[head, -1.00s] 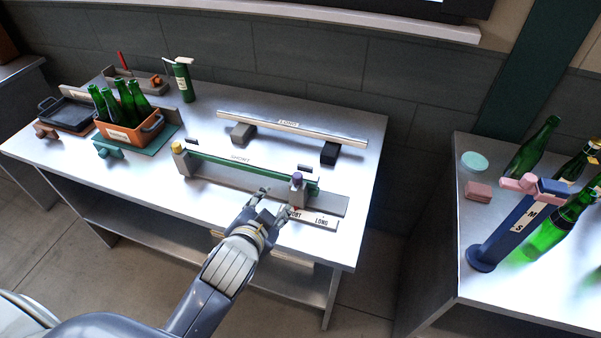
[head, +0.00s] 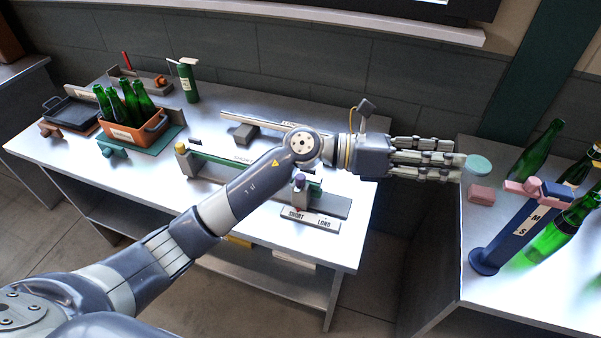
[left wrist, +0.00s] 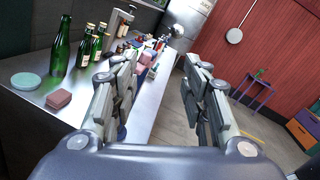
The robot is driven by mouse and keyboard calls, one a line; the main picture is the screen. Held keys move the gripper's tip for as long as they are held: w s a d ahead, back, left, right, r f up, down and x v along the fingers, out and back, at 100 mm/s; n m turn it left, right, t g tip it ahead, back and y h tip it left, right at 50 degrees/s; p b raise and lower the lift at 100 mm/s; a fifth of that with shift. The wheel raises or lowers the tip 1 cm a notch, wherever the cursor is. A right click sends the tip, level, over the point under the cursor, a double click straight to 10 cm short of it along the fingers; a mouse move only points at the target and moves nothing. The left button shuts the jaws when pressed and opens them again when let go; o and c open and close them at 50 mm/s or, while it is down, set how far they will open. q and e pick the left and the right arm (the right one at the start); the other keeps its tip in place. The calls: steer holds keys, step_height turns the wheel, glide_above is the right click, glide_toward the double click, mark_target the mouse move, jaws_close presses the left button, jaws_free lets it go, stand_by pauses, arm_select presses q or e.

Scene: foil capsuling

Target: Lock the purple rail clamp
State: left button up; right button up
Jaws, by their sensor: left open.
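The purple rail clamp (head: 300,182) sits at the right end of the green rail (head: 208,158) on the left table, just right of my forearm. It has a purple top on a grey block. I cannot tell from here whether it is locked. My left arm crosses over the fixture and hides the middle of the rail. My left gripper (head: 458,160) is open and empty, well right of the clamp, over the gap between tables and the right table's edge. Its open fingers also show in the left wrist view (left wrist: 163,64). My right gripper is not in view.
A SHORT/LONG plate (head: 310,219) lies in front of the clamp. A yellow knob (head: 181,148) is at the rail's left end. The right table holds a teal disc (head: 479,163), a pink block (head: 481,194), a blue stand (head: 505,235) and green bottles (head: 537,150).

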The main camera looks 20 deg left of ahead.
arm_select(q)
step_height(320, 180, down, 6)
steer(key=w+a+f+m+g+y, duration=0.1)
steer(key=a+m+g+y, duration=0.15)
steer(key=m+y, duration=0.4)
steer(key=y, duration=1.2)
glide_above(299, 183)
steer(key=w, duration=0.1)
step_height(299, 183, down, 2)
steer(key=shift+h, duration=0.25)
step_height(299, 183, down, 10)
steer(key=p, duration=0.3)
steer(key=shift+w+r+p, duration=0.15)
steer(key=shift+r+p, duration=0.05)
steer(key=shift+p, duration=0.15)
steer(key=shift+f, duration=0.55)
jaws_close()
